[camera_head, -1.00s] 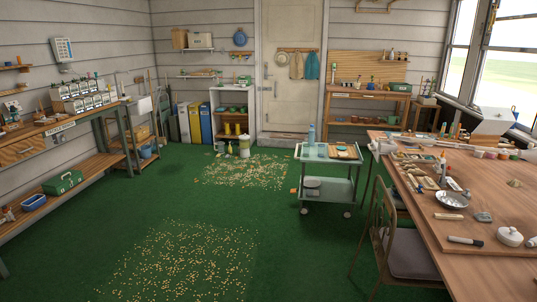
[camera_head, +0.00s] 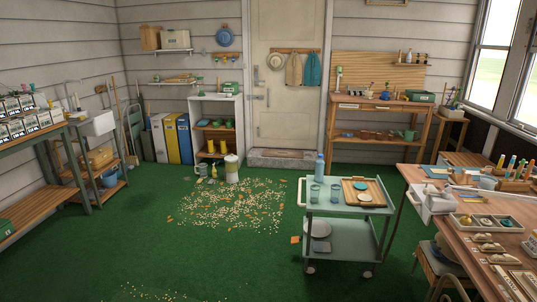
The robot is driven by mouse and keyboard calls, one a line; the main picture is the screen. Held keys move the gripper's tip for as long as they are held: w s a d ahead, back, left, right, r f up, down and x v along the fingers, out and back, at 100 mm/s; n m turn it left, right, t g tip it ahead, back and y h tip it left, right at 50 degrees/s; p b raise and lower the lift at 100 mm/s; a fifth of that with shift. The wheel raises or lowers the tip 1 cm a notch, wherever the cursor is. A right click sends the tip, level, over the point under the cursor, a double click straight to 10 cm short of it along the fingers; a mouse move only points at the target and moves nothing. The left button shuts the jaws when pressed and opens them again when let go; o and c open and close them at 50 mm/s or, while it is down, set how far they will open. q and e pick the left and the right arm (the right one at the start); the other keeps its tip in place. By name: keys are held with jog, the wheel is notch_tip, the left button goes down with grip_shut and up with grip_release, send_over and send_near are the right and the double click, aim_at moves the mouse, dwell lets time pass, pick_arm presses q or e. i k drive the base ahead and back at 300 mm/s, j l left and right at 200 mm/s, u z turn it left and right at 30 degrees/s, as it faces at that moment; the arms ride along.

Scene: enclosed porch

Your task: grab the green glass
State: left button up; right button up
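Two small glasses with a blue-green tint stand on the top tray of the green wheeled cart (camera_head: 338,213), a left glass (camera_head: 314,193) and a right glass (camera_head: 335,193). At this size I cannot tell which is greener. A tall blue bottle (camera_head: 320,165) stands just behind them. A wooden board (camera_head: 347,186) with small items lies to their right on the same tray. Neither of my grippers is in view.
A plate (camera_head: 319,228) sits on the cart's lower shelf. The long wooden table (camera_head: 468,220) with craft items and a chair are to the right. A white-lidded jar (camera_head: 232,168) stands behind scattered chips (camera_head: 235,205) on the green floor (camera_head: 150,250).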

aim_at(315, 194)
jog(key=i+z, duration=0.1)
jog(key=i, duration=0.4)
jog(key=i+j+z, duration=0.15)
jog(key=i, duration=0.4)
jog(key=i+j+z, duration=0.1)
jog(key=i, duration=0.4)
jog(key=i+j+z, duration=0.15)
jog(key=i, duration=0.35)
